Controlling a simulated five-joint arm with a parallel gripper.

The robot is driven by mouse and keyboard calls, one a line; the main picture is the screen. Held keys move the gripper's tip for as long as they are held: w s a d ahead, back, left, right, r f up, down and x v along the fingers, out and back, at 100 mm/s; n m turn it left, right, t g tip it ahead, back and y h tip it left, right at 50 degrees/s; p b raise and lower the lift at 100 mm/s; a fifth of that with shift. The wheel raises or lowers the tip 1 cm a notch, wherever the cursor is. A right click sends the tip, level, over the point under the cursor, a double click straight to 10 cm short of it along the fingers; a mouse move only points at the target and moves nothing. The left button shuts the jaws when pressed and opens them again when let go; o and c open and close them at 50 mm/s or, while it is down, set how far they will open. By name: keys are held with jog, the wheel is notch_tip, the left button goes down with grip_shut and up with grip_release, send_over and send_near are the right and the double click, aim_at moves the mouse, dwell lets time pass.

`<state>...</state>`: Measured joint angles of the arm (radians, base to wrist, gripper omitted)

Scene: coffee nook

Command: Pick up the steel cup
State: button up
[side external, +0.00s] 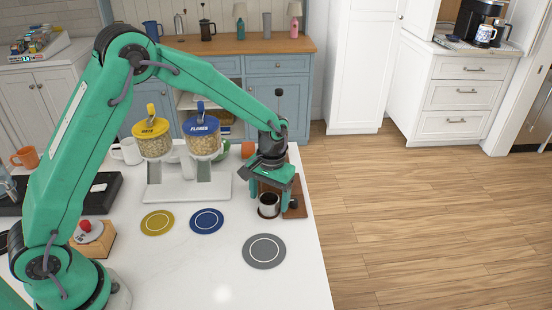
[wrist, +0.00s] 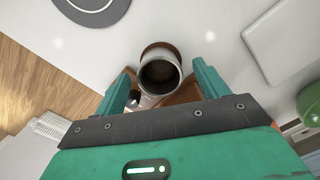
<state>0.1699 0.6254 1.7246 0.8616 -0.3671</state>
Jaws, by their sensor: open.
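The steel cup (side external: 268,207) stands upright by the right edge of the white counter, with a dark inside. It also shows in the wrist view (wrist: 160,76), seen from above. My gripper (side external: 273,201) is over the cup, pointing down. In the wrist view its two fingers (wrist: 163,72) are spread, one on each side of the cup, with a gap on both sides. Part of the cup is hidden behind a finger in the side view.
A brown wooden board (side external: 297,204) lies at the cup. A grey coaster (side external: 264,262), a blue coaster (side external: 207,229) and a yellow coaster (side external: 157,231) lie in front. A cereal dispenser (side external: 190,190) stands left of my gripper.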

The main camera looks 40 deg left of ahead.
jog(key=shift+f, duration=0.65)
jog(key=c, duration=1.1)
jog(key=shift+r, duration=0.45)
notch_tip(320, 180, up, 3)
jog(key=shift+r, duration=0.1)
jog(key=s+d+r, duration=0.2)
jog(key=d, duration=0.1)
jog(key=s+d+r, duration=0.2)
jog(key=s+d, duration=0.1)
jog(key=s+d+r, duration=0.2)
jog(key=r, duration=0.1)
jog(key=shift+s+d, duration=0.35)
jog(key=shift+d, duration=0.05)
